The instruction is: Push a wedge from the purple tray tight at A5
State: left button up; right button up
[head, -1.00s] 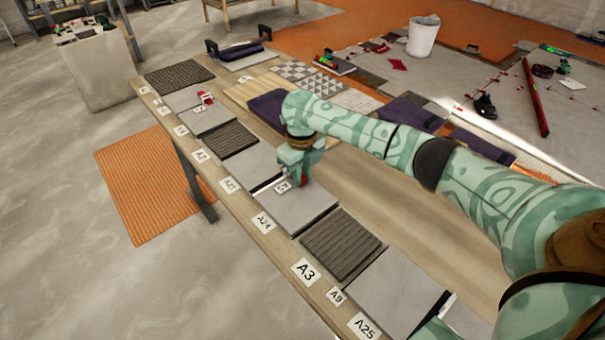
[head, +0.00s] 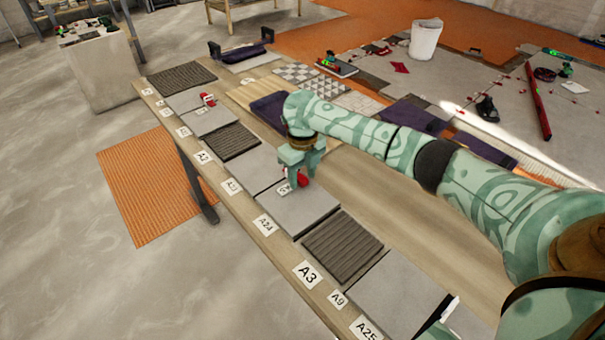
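My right gripper (head: 302,177) is low over the grey tile row on the long bench. Its fingers stand on either side of a small red wedge (head: 303,181) and appear shut on it, though their contact is partly hidden. Another red wedge (head: 208,99) sits farther up the row at a tile joint. A dark purple item (head: 268,110) lies behind the row; I cannot tell whether it is the purple tray.
Labels A24 (head: 265,225), A3 (head: 307,274), A9 (head: 338,299) and A25 (head: 366,329) run along the bench's front edge. Ribbed dark tiles (head: 342,247) alternate with grey ones. Bare wood (head: 370,205) lies behind the row. A white bucket (head: 426,38) stands far back.

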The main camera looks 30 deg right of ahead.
pick_arm(q)
notch_tip(320, 180, up, 7)
jog(key=w+p, duration=0.3)
jog(key=p, duration=0.4)
jog(key=shift+t+p, duration=0.35)
jog(key=shift+t, duration=0.05)
pick_arm(e)
notch_tip(320, 180, up, 16)
jog(key=shift+r, duration=0.15)
pick_arm(q)
jog(key=shift+a+r, duration=0.1)
